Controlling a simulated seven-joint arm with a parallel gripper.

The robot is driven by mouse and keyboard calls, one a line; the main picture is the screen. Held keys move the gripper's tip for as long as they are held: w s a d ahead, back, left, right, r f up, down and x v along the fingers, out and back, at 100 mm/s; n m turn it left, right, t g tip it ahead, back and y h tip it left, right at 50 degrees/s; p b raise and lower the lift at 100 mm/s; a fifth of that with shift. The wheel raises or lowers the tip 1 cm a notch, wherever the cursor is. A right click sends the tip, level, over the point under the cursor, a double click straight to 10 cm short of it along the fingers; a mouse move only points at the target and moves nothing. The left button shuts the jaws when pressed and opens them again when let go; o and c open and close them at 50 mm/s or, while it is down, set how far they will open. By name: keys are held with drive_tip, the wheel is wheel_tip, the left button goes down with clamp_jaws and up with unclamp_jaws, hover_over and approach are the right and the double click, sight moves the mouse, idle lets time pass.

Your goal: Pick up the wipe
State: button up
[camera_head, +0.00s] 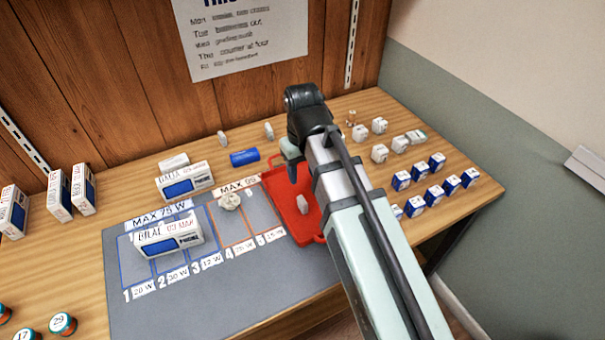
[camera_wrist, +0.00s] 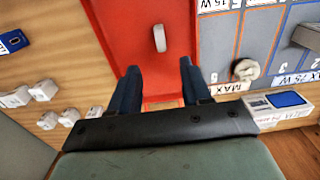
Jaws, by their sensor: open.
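In the wrist view this object (camera_wrist: 159,38) is ahead of the gap between my fingers. My gripper (camera_wrist: 159,68) is open and empty above the tray. In the head view my arm hides part of the tray.
A white box (camera_head: 172,238) lies on the grey mat (camera_head: 190,300), and another (camera_head: 184,182) lies behind it. Several small blue-and-white boxes (camera_head: 420,172) stand at right. The wooden wall (camera_head: 100,80) closes off the back.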

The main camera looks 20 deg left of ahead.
idle(0.5)
drive_tip(key=m, duration=0.1)
hover_over(268, 127)
wheel_tip(268, 127, down, 8)
drive_tip(key=shift+a+f, duration=0.1)
drive_tip(key=shift+a, duration=0.05)
drive_tip(key=shift+w+d+f, duration=0.1)
drive_tip(key=shift+f, duration=1.2)
drive_tip(key=shift+d+f, duration=0.1)
drive_tip(key=shift+f, duration=1.2)
drive_tip(key=shift+c, duration=0.3)
clamp_jaws()
